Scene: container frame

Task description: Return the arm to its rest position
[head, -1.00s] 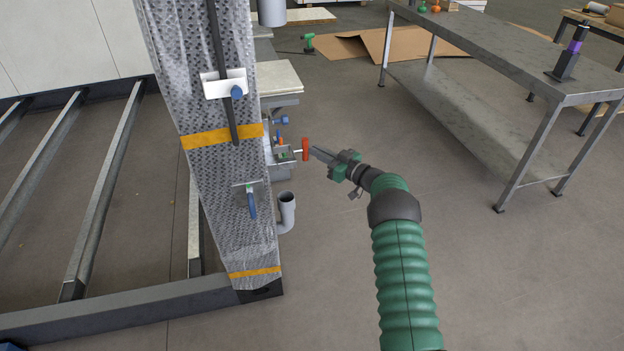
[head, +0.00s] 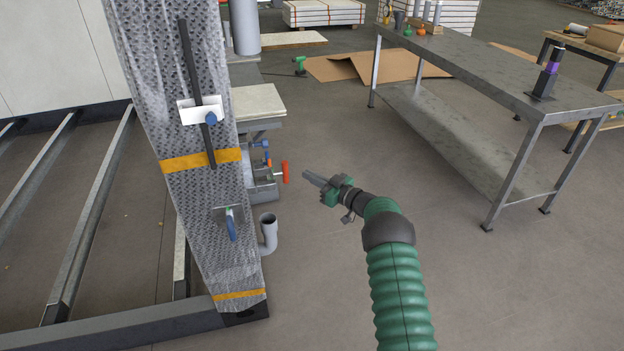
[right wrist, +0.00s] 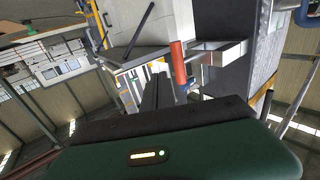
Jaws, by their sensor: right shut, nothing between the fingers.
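My right arm comes in from the lower right of the head view, in a green ribbed sleeve. Its gripper (head: 314,180) is shut and empty, pointing left over bare floor. The red handle (head: 285,171) of a valve stands just left of the fingertips, with a visible gap between them. In the right wrist view the shut fingers (right wrist: 158,92) point up the picture, and the red handle (right wrist: 178,62) shows just beyond them. My left gripper is in neither view.
A wrapped column (head: 195,130) with orange bands stands left of the gripper. A metal workbench (head: 480,72) stands at the right. Floor between the arm and the bench is clear.

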